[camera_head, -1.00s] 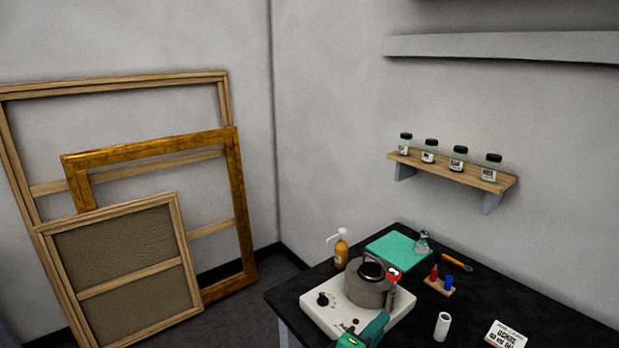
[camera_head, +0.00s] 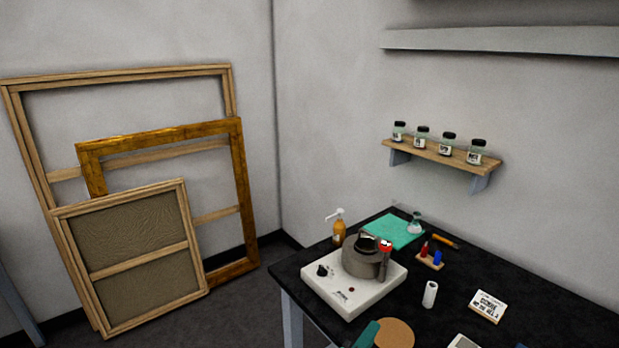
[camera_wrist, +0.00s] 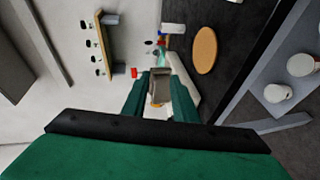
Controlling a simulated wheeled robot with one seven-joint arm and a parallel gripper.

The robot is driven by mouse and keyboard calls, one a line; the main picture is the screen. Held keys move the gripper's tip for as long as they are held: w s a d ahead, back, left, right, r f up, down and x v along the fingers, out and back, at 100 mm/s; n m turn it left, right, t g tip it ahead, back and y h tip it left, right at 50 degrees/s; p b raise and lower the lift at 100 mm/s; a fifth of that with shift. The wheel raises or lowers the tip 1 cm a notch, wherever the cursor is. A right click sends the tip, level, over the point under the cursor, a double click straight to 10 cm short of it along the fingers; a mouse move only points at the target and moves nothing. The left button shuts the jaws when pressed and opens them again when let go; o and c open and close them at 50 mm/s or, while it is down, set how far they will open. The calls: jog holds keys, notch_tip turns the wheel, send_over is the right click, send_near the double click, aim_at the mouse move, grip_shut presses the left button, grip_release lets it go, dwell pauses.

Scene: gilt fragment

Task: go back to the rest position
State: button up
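My gripper (camera_wrist: 160,88) has two green fingers standing apart in the wrist view, with nothing held between them. The grey pot (camera_wrist: 160,90) shows beyond the gap. In the head view, only a green part of my gripper (camera_head: 367,336) shows at the bottom edge, in front of the hotplate and apart from it. The grey pot (camera_head: 360,262) sits upright on the white hotplate (camera_head: 345,297), with a red-topped item (camera_head: 386,246) at its right side.
The black table (camera_head: 460,275) carries a cork disc (camera_head: 396,334), a white cylinder (camera_head: 430,294), a label card (camera_head: 488,305), a teal mat (camera_head: 392,232) and an amber pump bottle (camera_head: 338,230). A jar shelf (camera_head: 435,154) is on the wall. Frames (camera_head: 125,202) lean at left.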

jog(key=s+a+f+m+t+y, duration=0.1)
jog(key=s+a+f+y, duration=0.2)
jog(key=s+a+f, duration=0.35)
jog(key=s+a+f+m+t+y, duration=0.1)
jog(key=s+a+f+y, duration=0.2)
jog(key=s+f, duration=0.65)
jog(key=s+a+m+y, duration=0.1)
jog(key=s+m, duration=0.2)
jog(key=s, duration=0.8)
jog(key=s+a+r+m+y, duration=0.1)
jog(key=s+m, duration=0.3)
jog(key=s, duration=0.6)
jog(key=shift+s+a+r+m+y, duration=0.3)
jog(key=shift+s+a+y, duration=0.15)
jog(key=shift+a, duration=0.3)
jog(key=shift+o, duration=0.3)
jog(key=shift+d, duration=0.1)
